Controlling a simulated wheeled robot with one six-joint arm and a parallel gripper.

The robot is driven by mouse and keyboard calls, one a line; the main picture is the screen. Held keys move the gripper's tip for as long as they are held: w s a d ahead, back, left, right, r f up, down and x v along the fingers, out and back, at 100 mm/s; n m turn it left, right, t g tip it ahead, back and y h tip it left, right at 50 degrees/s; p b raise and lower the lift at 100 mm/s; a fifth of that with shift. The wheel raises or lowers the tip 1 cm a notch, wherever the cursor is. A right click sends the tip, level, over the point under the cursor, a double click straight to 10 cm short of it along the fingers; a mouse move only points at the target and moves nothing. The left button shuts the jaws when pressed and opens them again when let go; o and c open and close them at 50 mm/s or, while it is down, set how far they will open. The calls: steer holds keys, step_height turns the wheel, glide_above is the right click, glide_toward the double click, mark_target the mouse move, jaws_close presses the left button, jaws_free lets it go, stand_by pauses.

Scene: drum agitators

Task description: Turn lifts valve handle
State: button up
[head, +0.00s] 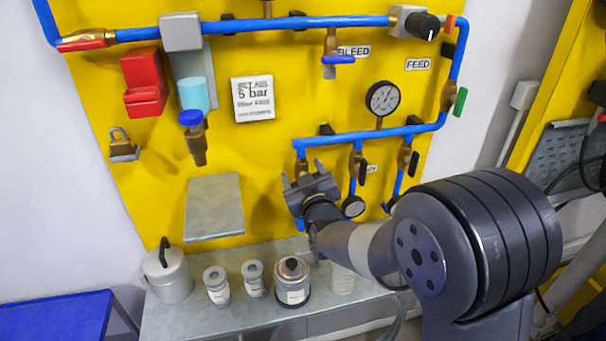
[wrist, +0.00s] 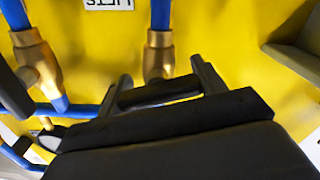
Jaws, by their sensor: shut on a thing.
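My gripper (head: 304,172) is at the leftmost downpipe of the lower blue pipe in the head view and covers the valve there. In the wrist view my gripper (wrist: 160,85) is shut on a black lever handle (wrist: 158,93), one finger at each end. The handle lies roughly crosswise to its blue pipe, slightly tilted. Its brass valve body (wrist: 158,55) is just beyond the handle. A white label reading LIFTS, upside down (wrist: 108,4), is beside the pipe at the top edge. The handle is hidden in the head view.
A neighbouring brass valve (wrist: 38,65) with a black handle (head: 362,175) is close to the right in the head view. A grey shelf (head: 190,317) below holds several canisters. The upper pipe carries a BLEED valve (head: 331,45).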

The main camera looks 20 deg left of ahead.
steer(key=shift+f+m+b, duration=0.25)
steer(key=shift+m+b, duration=0.35)
steer(key=shift+b, duration=1.25)
steer(key=m+b, duration=0.1)
steer(key=b, duration=0.2)
steer(key=shift+d+m, duration=0.1)
steer(key=shift+m, duration=0.3)
steer(key=shift+r+m+b, duration=0.2)
steer(key=shift+m+b, duration=0.2)
steer(key=shift+b, duration=0.2)
steer(key=shift+r, duration=0.1)
steer(key=o, duration=1)
steer(key=shift+c, duration=0.2)
steer(key=b+v, duration=0.2)
steer(key=v, duration=0.8)
steer(key=shift+s, duration=0.35)
